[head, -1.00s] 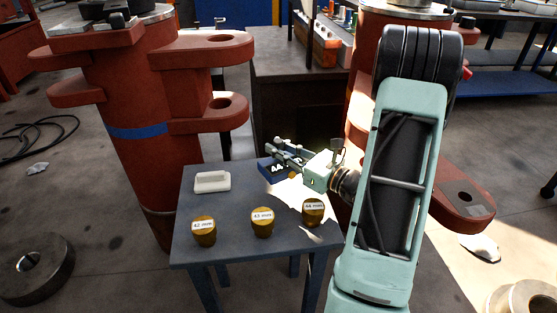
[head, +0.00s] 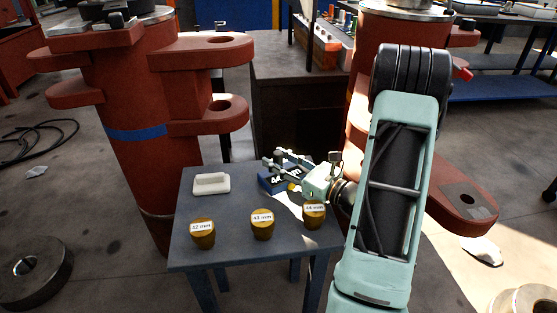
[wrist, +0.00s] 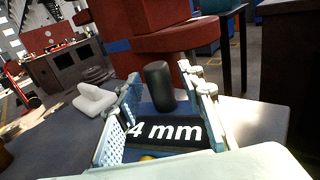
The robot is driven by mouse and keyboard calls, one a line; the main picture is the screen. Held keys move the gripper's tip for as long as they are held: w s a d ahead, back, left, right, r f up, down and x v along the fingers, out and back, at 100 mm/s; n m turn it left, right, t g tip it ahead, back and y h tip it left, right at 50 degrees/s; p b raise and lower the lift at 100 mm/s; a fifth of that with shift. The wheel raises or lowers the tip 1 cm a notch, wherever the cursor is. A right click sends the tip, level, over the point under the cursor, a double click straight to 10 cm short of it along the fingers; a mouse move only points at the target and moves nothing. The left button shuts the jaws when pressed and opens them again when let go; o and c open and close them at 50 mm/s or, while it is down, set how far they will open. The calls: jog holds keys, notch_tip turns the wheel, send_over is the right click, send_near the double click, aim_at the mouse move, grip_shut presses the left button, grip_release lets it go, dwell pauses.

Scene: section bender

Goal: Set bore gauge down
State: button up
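The bore gauge (head: 272,183) is a blue block with a black face and white lettering at the right of the small blue-grey table (head: 190,240). In the wrist view its label (wrist: 165,132) reads "4 mm", partly cut off, and a black cylinder (wrist: 159,86) stands behind the label. My gripper (head: 277,158) has its fingers on either side of the block. The wrist view shows both fingers against its sides. The gauge is at or just above the tabletop; I cannot tell if its underside touches.
A white cradle (head: 211,183) sits at the table's back left. Brass plugs marked 42 mm (head: 202,234), 43 mm (head: 262,225) and 44 mm (head: 314,215) stand along the front. Red machine columns (head: 140,130) rise behind. The table's middle is clear.

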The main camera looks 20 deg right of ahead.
jog(key=shift+r, duration=0.1)
jog(key=shift+r, duration=0.15)
jog(key=p+v, duration=0.2)
jog(key=v, duration=1)
